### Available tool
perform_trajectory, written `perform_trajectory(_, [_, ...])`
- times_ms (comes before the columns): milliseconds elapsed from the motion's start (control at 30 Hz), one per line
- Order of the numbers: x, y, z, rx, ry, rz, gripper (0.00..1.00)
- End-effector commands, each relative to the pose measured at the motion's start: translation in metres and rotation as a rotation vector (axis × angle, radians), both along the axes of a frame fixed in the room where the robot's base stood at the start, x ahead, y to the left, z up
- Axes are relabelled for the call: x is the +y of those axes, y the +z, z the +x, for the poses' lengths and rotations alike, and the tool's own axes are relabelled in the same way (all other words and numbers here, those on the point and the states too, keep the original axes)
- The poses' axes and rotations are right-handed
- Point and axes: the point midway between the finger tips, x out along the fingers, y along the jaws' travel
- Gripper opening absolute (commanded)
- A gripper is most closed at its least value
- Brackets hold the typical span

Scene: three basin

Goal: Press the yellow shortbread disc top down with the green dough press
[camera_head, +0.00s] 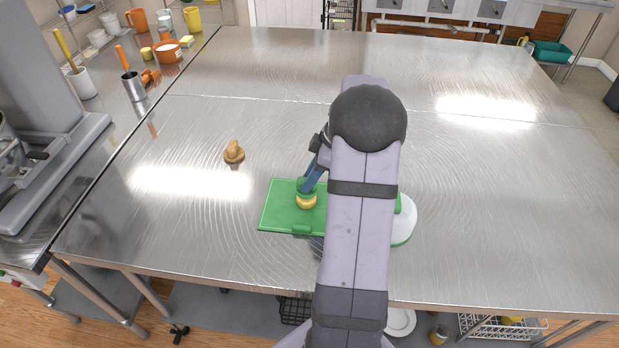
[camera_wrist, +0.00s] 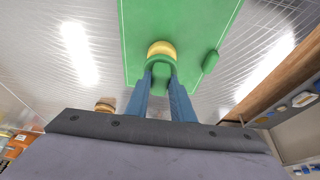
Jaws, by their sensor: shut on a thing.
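The yellow shortbread disc (camera_head: 306,202) lies on a green board (camera_head: 276,214) on the steel table. It also shows in the wrist view (camera_wrist: 161,47), partly covered by the press. The green dough press (camera_wrist: 160,70) is between the blue fingers of my gripper (camera_wrist: 160,88), which is shut on it. In the head view the press (camera_head: 304,187) sits directly over the disc and appears to touch it. My arm hides the right part of the board in the head view.
A tan knobbed object (camera_head: 234,152) stands on the table left of the board. A white round plate (camera_head: 404,222) shows right of my arm. Mugs and a utensil tin (camera_head: 134,86) stand at the far left. Most of the table is clear.

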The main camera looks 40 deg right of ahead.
Motion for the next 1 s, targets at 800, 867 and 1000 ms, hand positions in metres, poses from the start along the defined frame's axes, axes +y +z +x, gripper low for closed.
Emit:
perform_trajectory(800, [0.000,-0.018,0.000,0.000,0.000,0.000,0.00])
perform_trajectory(867, [0.000,-0.018,0.000,0.000,0.000,0.000,0.00])
perform_trajectory(1000, [0.000,-0.019,0.000,0.000,0.000,0.000,0.00])
